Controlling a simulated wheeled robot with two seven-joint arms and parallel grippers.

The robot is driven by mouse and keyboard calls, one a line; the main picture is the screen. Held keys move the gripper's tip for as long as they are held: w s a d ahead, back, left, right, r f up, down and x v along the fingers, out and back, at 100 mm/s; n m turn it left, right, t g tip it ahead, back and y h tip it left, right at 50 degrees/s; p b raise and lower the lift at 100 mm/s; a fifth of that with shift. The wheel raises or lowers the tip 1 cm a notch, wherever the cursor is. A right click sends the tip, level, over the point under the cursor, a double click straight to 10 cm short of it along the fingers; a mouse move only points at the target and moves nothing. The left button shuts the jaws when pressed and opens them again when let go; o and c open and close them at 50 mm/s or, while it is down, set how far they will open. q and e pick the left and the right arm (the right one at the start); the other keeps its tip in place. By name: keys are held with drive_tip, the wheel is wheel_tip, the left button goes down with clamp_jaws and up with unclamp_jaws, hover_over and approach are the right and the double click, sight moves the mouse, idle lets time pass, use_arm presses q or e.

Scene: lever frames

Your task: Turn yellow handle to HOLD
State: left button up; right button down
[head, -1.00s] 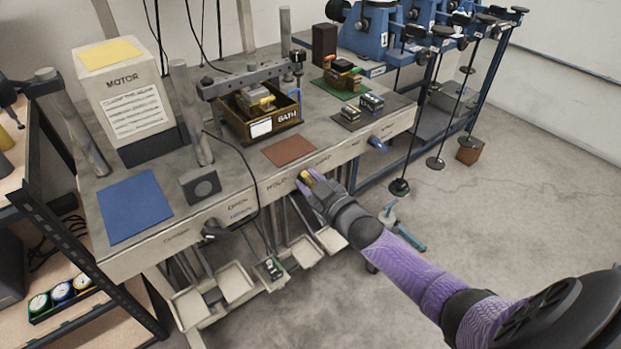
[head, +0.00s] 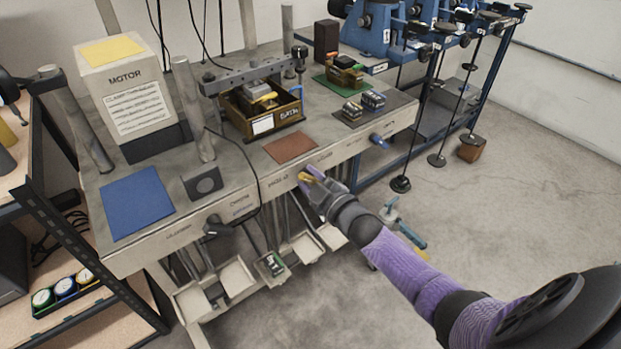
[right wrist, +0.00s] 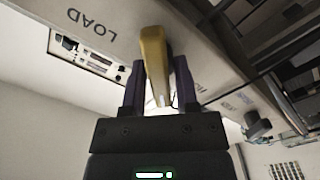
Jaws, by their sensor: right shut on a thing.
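The yellow handle (head: 309,178) sits on the front face of the grey bench (head: 350,146), with the word HOLD to its left in the head view. My right gripper (head: 315,183) is shut on it. In the right wrist view the yellow handle (right wrist: 154,65) stands between the two dark fingers of my right gripper (right wrist: 158,85), and the word LOAD shows on the panel to its left. The handle's pivot is hard to make out. My left gripper is not in view.
A black handle (head: 216,227) and a blue handle (head: 379,141) also stick out of the bench front. Open trays (head: 237,277) hang below it. A valve-like part with a blue handle (head: 412,236) is behind my right forearm. Open floor lies at the right.

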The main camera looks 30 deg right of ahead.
drive_tip(key=c, duration=0.6)
unclamp_jaws()
drive_tip(key=shift+o, duration=0.2)
drive_tip(key=s+p, duration=0.3)
drive_tip(key=s, duration=0.7)
drive_tip(key=shift+d, duration=0.35)
